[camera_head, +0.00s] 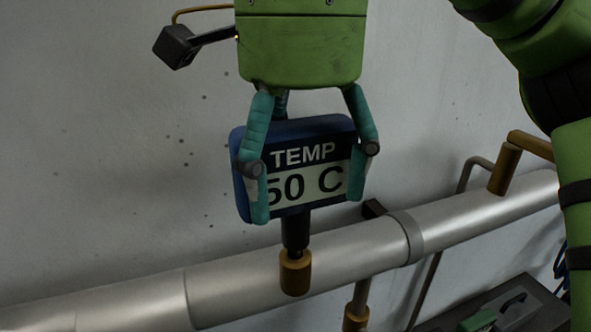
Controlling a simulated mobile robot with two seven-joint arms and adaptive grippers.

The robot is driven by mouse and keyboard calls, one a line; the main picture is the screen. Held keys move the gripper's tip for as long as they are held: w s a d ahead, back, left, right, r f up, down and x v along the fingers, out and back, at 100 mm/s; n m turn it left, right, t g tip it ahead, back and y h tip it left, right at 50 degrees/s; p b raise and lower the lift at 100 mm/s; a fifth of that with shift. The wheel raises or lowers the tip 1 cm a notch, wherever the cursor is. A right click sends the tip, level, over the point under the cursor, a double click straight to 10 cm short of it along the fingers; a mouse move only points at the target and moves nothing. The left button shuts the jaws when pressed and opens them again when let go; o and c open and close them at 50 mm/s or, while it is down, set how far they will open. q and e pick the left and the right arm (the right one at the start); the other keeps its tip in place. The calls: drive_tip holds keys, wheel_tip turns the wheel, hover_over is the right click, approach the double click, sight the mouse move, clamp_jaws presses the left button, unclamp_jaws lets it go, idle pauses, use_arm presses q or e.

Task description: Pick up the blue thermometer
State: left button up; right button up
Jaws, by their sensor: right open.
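The blue thermometer (307,132) is a box with a display reading "TEMP 50 C". It stands upright on a dark stem with a brass fitting (295,272) at the silver pipe. My right gripper (311,205) comes down from above, its two teal fingers overlapping the left and right parts of the thermometer in the picture. The fingers are spread wide, and I cannot tell whether they touch the thermometer. My left gripper is not in view.
The silver pipe (130,302) runs across the picture below the thermometer, with a collar (407,238) and a brass pipe elbow (509,160) to the right. A grey spotted wall (110,120) is behind. A dark surface with a green item (478,321) is at the lower right.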

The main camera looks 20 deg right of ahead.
drive_tip(key=shift+f, duration=0.2)
drive_tip(key=c, duration=1.4)
drive_tip(key=shift+o, duration=0.2)
